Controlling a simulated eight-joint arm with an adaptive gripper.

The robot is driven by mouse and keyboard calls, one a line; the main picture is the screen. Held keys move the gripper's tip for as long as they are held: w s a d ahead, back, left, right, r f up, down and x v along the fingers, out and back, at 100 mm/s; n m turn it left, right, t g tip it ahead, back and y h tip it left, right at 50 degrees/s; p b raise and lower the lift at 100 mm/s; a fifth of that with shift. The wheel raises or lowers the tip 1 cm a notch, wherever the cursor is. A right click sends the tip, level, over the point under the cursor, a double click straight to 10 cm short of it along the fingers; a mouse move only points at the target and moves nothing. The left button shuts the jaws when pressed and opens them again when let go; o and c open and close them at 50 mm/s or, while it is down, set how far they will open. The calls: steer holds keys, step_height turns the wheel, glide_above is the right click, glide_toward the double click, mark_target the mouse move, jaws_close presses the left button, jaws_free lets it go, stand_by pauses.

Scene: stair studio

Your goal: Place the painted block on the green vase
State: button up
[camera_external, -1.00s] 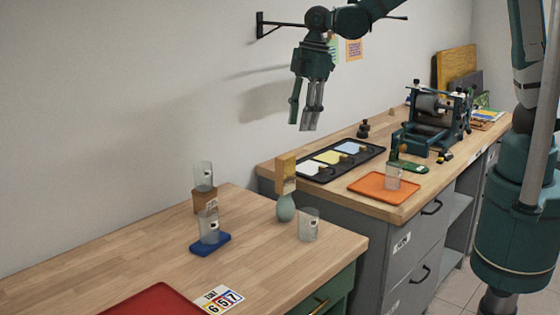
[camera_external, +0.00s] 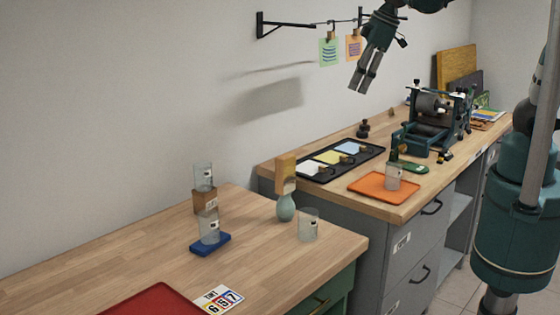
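The painted block (camera_external: 286,174), ochre at the top and paler with markings lower down, stands upright on top of the green vase (camera_external: 286,209). The vase is pale green and rounded, and stands near the right end of the near wooden table. My gripper (camera_external: 360,88) is empty, high above the far counter and up to the right of the block, clear of it. Its two grey fingers point down and left with a narrow gap between them.
A clear glass (camera_external: 308,225) stands close right of the vase. Left of it, a stack of glasses and a wooden block (camera_external: 205,201) stands on a blue base (camera_external: 210,244). An orange tray (camera_external: 368,188) and a press (camera_external: 432,125) occupy the far counter (camera_external: 330,192).

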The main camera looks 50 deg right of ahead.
steer(key=s+d+m+t+h, duration=0.1)
steer(key=s+d+m+t, duration=0.2)
steer(key=s+d+m, duration=0.5)
steer(key=s+d, duration=0.5)
steer(key=d, duration=0.2)
steer(key=shift+d+r+h, duration=0.15)
steer(key=shift+d+h, duration=0.15)
steer(key=shift+d, duration=0.1)
steer(key=shift+s, duration=0.1)
step_height(320, 180, down, 10)
steer(key=b, duration=1)
steer(key=shift+r, duration=0.1)
stand_by(0.4)
